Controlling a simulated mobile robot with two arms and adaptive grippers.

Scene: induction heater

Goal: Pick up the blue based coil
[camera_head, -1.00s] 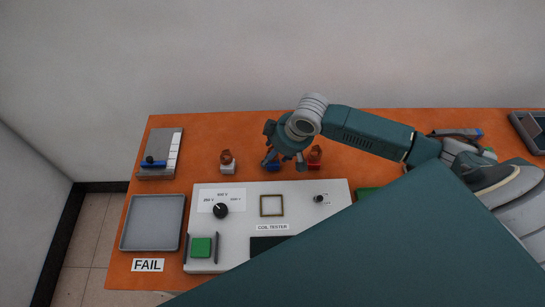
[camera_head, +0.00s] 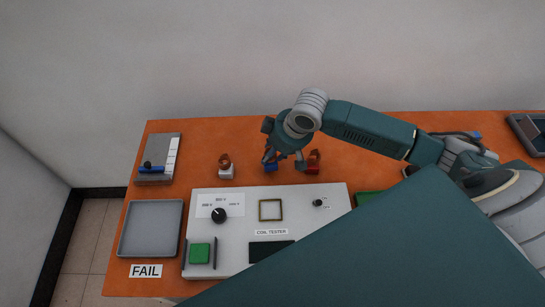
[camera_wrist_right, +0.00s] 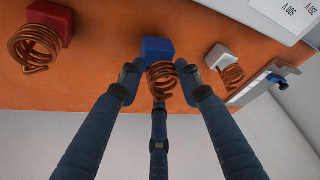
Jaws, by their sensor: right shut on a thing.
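The blue based coil is a copper coil (camera_wrist_right: 162,82) on a blue block (camera_wrist_right: 158,49); in the head view its blue base (camera_head: 271,168) shows behind the coil tester, between two other coils. My right gripper (camera_head: 284,163) is over it, pointing down. In the right wrist view the fingers of this gripper (camera_wrist_right: 160,80) are shut around the copper windings, with the blue base beyond the fingertips. Whether the base is clear of the table I cannot tell. In the head view the gripper hides the windings. My left gripper is not in view.
A red based coil (camera_head: 313,169) stands close on the right and a white based coil (camera_head: 226,172) on the left. The coil tester (camera_head: 337,223) lies in front. A grey tray (camera_head: 150,228) by the FAIL label and a grey device (camera_head: 158,150) are at left.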

